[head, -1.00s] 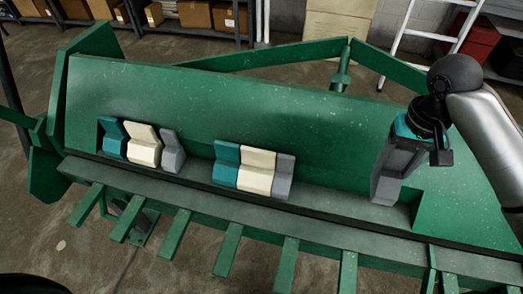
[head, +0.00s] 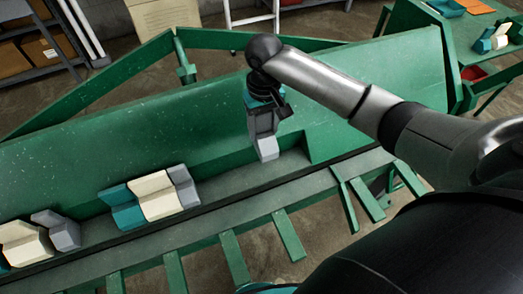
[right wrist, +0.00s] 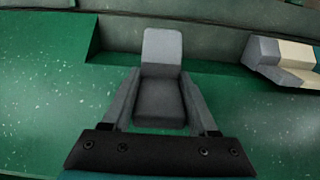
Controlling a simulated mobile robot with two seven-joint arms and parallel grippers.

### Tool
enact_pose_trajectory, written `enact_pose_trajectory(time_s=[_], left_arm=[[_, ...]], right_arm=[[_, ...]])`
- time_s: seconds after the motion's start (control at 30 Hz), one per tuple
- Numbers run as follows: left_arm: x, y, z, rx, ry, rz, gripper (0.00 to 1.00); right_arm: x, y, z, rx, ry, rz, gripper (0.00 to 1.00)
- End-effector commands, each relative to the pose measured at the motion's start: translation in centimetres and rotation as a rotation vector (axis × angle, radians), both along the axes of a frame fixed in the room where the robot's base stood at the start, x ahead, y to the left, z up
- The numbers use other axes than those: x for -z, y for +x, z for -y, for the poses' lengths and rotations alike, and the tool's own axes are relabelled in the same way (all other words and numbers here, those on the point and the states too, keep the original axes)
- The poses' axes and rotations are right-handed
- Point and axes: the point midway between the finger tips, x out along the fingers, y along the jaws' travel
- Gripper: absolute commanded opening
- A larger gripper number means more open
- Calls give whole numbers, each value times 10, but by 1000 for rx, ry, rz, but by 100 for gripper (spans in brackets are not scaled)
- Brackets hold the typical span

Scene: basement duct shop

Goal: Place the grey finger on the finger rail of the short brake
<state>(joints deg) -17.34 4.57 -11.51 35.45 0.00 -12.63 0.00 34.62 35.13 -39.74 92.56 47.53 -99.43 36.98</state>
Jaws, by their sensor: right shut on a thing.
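My right gripper (head: 264,123) is shut on the grey finger (head: 268,148), above the right part of the short brake (head: 80,155). In the right wrist view the grey finger (right wrist: 160,85) sits between the two jaws, its paler end pointing toward the rail. The finger rail (head: 237,187) runs along the brake's front edge. I cannot tell whether the held finger touches it. A group of teal, cream (head: 158,195) and grey (head: 184,186) fingers stands on the rail to the left.
More fingers (head: 25,243) stand at the far left of the rail. A raised green block (head: 335,135) lies just right of the held finger. The rail between the finger group and my gripper is bare. A green table (head: 485,45) with fingers is at the upper right.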

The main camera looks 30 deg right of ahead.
Motion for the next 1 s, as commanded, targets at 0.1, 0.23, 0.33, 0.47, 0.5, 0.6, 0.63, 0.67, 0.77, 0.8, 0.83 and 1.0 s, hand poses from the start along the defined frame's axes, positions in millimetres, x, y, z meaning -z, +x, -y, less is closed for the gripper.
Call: enact_pose_trajectory(time_s=[0.1,0.23,0.33,0.47,0.5,0.6,0.63,0.67,0.77,0.8,0.83,1.0], left_arm=[[5,0,0,0,1,0,50],[7,0,0,0,1,0,50],[8,1,0,0,1,1,50],[10,1,0,0,1,2,50],[11,1,-1,-1,0,2,50],[14,2,-1,-1,0,2,50],[15,2,-1,-1,0,3,50],[15,2,-1,-1,0,3,50],[15,3,-1,-1,1,4,50],[14,3,-1,-1,1,5,50],[14,3,-1,-1,1,5,50],[14,3,-1,-1,1,5,50]], right_arm=[[31,-1,0,2,-1,-3,0],[51,0,0,1,-1,1,0],[58,1,0,1,0,2,0],[73,0,0,1,0,0,0],[81,0,0,1,-1,-1,0],[95,0,0,1,0,0,0],[98,0,0,1,0,1,0],[100,0,0,1,0,1,0],[102,1,0,0,0,3,0],[102,1,0,0,0,3,0],[102,1,0,0,0,3,0],[102,0,0,0,0,2,0]])
